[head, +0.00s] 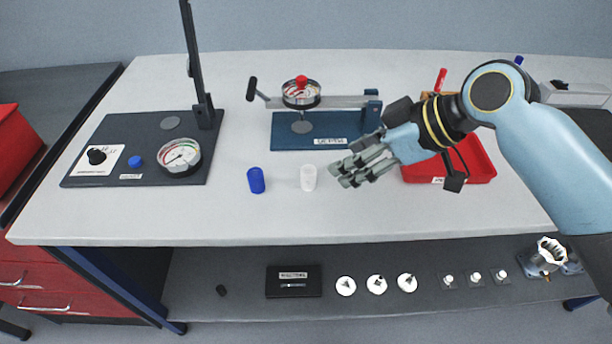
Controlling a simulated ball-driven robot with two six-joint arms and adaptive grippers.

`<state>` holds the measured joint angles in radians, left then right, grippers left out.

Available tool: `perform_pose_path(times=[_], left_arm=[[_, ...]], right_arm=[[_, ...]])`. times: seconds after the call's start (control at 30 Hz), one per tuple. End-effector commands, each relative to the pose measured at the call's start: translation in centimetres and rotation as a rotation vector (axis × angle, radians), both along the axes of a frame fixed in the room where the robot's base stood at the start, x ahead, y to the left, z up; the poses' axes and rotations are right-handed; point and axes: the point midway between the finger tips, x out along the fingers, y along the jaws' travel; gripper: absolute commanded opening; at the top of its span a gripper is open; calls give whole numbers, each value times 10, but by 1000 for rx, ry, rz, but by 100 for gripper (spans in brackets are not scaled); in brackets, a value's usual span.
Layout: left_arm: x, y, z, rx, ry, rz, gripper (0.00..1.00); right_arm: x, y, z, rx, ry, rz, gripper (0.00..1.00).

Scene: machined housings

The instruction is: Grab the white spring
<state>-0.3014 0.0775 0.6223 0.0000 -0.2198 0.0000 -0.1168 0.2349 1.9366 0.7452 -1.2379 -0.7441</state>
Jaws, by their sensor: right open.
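A small white cylinder (308,177), which looks to be the white spring, stands upright on the light grey bench top. My right gripper (338,176) is open just to the right of it, with its fingers pointing left towards it. A small gap shows between the fingertips and the white cylinder, and nothing is between the fingers. My left gripper is not in the head view.
A blue cylinder (256,180) stands left of the white one. Behind are a blue-based press (290,137) with a dial and a red tray (481,178) partly behind my right arm. A dark gauge stand (140,140) is at left. The bench front is clear.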

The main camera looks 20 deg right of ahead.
Motion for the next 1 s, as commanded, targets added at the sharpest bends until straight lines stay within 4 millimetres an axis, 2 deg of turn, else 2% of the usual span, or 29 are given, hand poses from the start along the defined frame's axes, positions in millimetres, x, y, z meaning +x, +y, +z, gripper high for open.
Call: perform_pose_path(times=[0.1,0.3,0.57,0.8,1.0], left_arm=[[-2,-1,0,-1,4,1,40],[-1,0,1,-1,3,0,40],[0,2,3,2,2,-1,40],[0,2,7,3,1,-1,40],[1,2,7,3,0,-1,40]], right_arm=[[15,5,-2,19,-28,20,55],[30,23,-25,20,-28,21,55],[40,37,-43,18,-26,21,55],[54,56,-70,17,-27,21,55],[57,59,-75,16,-28,21,55]])
